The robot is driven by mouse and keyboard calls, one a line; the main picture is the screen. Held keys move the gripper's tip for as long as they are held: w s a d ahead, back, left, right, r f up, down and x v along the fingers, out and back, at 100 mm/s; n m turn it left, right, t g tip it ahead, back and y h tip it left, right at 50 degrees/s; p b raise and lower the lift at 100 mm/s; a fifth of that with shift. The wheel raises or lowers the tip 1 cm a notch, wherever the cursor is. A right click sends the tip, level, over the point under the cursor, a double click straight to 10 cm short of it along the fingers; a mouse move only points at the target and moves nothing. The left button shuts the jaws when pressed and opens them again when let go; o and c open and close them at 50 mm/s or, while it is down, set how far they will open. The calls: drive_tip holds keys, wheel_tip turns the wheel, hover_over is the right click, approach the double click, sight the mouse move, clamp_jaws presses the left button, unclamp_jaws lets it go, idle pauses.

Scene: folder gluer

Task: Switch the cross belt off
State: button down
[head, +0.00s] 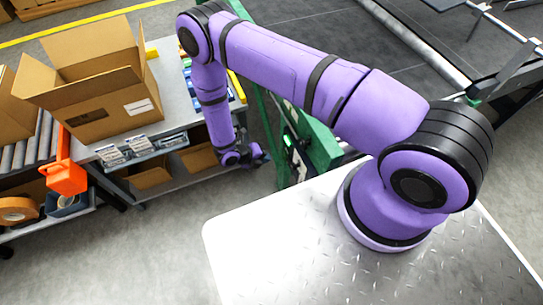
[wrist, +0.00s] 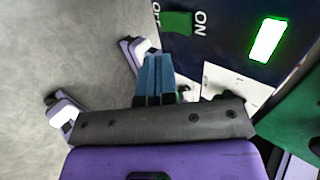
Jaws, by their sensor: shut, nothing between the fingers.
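The switch panel (wrist: 222,40) is dark blue and shows at the top right of the wrist view. A green switch (wrist: 178,23) sits on it between the OFF label at left and the ON label at right. Which way the switch is set I cannot tell. A green lamp (wrist: 267,40) beside it glows. In the head view the lit lamp (head: 288,140) shows small on the green machine frame. The gripper (head: 256,157) also shows in the head view.
A white plate (wrist: 232,84) lies below the lamp. The green frame (head: 318,143) stands right of my gripper. A bench (head: 180,100) with an open carton (head: 90,80) and small boxes is at left. Grey floor is clear in front.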

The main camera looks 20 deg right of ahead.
sight(284, 156)
drive_tip(key=v, duration=0.7)
drive_tip(key=shift+w+a+f, duration=0.15)
drive_tip(key=shift+w+f, duration=0.15)
drive_tip(key=shift+f, duration=0.4)
drive_tip(key=d+r+x, duration=0.1)
drive_tip(key=x, duration=1.2)
drive_tip(key=shift+d, duration=0.25)
drive_tip(key=shift+r, duration=0.1)
